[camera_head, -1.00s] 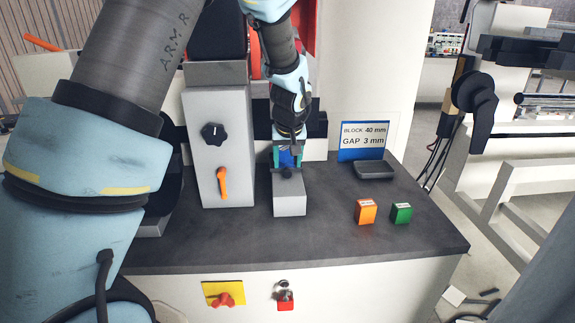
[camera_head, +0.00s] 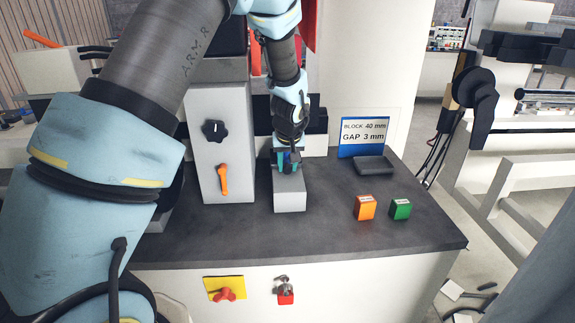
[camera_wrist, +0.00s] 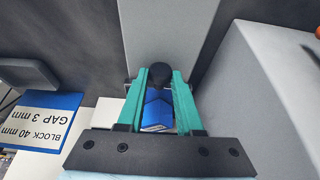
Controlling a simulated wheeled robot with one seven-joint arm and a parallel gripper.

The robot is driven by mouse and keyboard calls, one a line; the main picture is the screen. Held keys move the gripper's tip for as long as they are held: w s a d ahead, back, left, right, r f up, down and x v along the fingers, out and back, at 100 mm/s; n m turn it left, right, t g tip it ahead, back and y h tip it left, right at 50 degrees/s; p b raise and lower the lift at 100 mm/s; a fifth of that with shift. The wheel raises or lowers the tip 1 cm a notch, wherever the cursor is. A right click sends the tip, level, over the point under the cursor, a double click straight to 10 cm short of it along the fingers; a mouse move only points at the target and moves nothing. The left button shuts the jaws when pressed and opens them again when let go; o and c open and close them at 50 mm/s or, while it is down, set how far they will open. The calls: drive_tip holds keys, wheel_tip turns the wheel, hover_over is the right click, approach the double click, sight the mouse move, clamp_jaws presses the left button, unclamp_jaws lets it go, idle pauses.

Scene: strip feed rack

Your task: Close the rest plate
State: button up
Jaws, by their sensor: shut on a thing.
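A grey block-shaped unit (camera_head: 290,200) stands on the dark bench top and runs away under my gripper. I cannot tell which part of it is the rest plate. A round black knob (camera_wrist: 160,74) sits at its near part in the wrist view. My gripper (camera_head: 288,168) points down over the unit, its teal fingers (camera_wrist: 159,78) shut on the black knob, one on each side. A blue piece (camera_wrist: 158,110) shows between the fingers behind the knob. The fingers hide part of the unit's top.
A grey cabinet (camera_head: 220,135) with a black dial and orange lever (camera_head: 223,180) stands close on the left. On the right are a sign reading BLOCK 40 mm, GAP 3 mm (camera_head: 362,137), a dark tray (camera_head: 374,165), an orange box (camera_head: 364,208) and a green box (camera_head: 400,209).

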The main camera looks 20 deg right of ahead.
clamp_jaws()
idle(0.8)
